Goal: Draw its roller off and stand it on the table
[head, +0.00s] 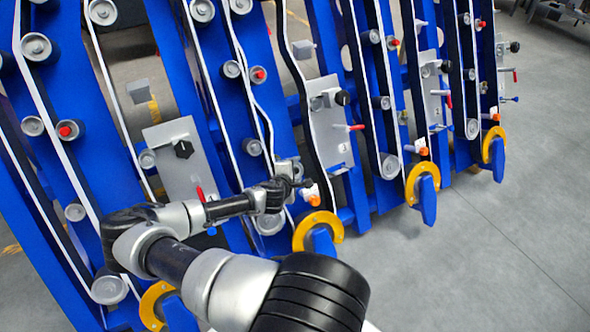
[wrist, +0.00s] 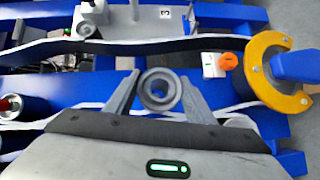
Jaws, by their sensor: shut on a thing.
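My gripper (head: 290,182) reaches out to the blue harvester frame (head: 357,190) in the head view. In the wrist view my gripper (wrist: 160,97) is shut on a grey ring-shaped roller (wrist: 158,104), one finger on each side. Blue shows through the roller's round centre. In the head view the roller is mostly hidden by my gripper. I cannot tell whether it still sits on its pin. No table shows in either view.
White belts run over several other grey rollers (head: 110,289) along the frame. Yellow C-shaped rings (head: 303,232) with blue blocks stick out at the lower ends. A metal plate (head: 327,125) carries a black knob and red lever. Grey floor (head: 480,260) is clear at right.

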